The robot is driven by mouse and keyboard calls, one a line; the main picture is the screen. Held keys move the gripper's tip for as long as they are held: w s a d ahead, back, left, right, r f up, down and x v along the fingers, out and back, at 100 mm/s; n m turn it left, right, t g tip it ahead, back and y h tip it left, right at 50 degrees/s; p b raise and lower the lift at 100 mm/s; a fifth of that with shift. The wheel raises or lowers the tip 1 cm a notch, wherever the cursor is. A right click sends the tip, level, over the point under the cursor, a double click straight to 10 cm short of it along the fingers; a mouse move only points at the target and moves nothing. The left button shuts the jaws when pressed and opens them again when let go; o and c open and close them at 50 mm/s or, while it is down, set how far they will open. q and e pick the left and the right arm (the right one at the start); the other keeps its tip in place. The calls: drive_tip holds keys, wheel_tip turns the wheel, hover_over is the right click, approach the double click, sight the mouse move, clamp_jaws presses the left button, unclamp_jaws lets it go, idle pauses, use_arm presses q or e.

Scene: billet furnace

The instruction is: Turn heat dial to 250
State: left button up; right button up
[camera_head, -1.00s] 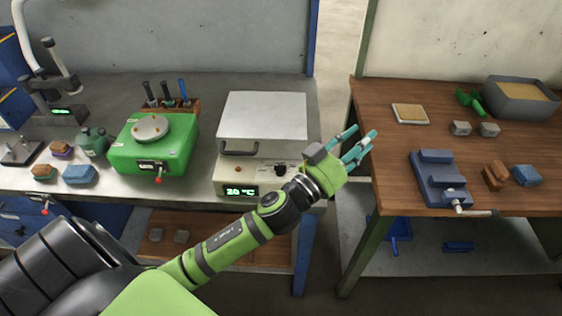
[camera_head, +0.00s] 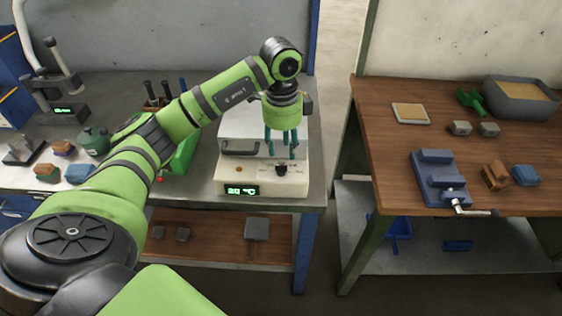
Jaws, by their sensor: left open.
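The furnace (camera_head: 227,127) is a white box with a grey lid and a handle at its front, standing on the left bench. Its display (camera_head: 241,190) glows green and seems to read 20 °C. The black heat dial (camera_head: 281,169) sits on the front panel, right of the display and a small orange button. My left gripper (camera_head: 281,155) points down with its teal fingers apart, over the furnace's front right part, just above the dial in the picture. It is open and empty; I cannot tell whether it touches anything. My right gripper is out of view.
My left arm covers much of the green device (camera_head: 184,158) left of the furnace. Coloured blocks (camera_head: 78,173) lie further left. Across a gap, the wooden bench (camera_head: 390,150) carries a blue vise (camera_head: 439,179) and a grey sand bin (camera_head: 521,100). The bench edge before the furnace is clear.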

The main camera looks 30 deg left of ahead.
sight(281, 167)
use_arm(q)
drive_tip(key=shift+s+a, duration=0.1)
drive_tip(key=shift+a, duration=0.25)
wheel_tip(281, 167, down, 6)
drive_tip(key=shift+r+p, duration=0.1)
drive_tip(key=shift+p, duration=1.15)
drive_tip(key=shift+d+f, duration=0.1)
drive_tip(key=shift+f, duration=0.4)
clamp_jaws()
